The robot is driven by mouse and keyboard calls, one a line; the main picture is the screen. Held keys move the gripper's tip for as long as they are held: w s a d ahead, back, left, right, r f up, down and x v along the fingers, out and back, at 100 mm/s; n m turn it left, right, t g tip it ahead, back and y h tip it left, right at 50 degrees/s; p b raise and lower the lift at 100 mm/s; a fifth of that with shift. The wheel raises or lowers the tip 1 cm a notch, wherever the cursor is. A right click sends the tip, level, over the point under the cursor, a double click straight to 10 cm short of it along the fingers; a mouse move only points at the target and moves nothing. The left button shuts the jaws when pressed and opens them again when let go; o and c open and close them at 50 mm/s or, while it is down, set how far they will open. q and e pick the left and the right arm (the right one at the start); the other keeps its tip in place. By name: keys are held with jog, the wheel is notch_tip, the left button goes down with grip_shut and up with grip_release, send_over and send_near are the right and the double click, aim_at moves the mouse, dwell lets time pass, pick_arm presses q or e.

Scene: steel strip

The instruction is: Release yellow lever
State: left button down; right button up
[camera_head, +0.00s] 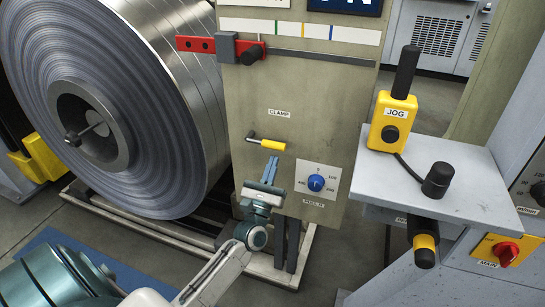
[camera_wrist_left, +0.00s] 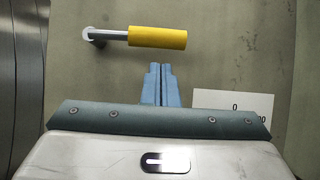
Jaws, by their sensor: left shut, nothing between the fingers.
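The yellow lever (camera_head: 271,144) sticks out to the right from its pivot on the beige panel, below the CLAMP label. It has a metal rod and a yellow grip. In the left wrist view the yellow lever (camera_wrist_left: 157,37) lies nearly level, its rod end at the left. My left gripper (camera_head: 270,164) is just below the yellow grip, pointing up at it. In the wrist view the left gripper's fingers (camera_wrist_left: 160,72) are together, with nothing between them, and a small gap shows below the grip. My right gripper is not in view.
A blue knob (camera_head: 316,183) on a white dial plate is right of my left gripper. A large steel coil (camera_head: 110,110) stands at the left. A grey shelf (camera_head: 450,190) with a yellow JOG box (camera_head: 392,121) juts out at the right. A red bar (camera_head: 195,44) is above.

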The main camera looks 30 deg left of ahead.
pick_arm(q)
jog(key=shift+w+r, duration=0.15)
jog(key=shift+r, duration=0.6)
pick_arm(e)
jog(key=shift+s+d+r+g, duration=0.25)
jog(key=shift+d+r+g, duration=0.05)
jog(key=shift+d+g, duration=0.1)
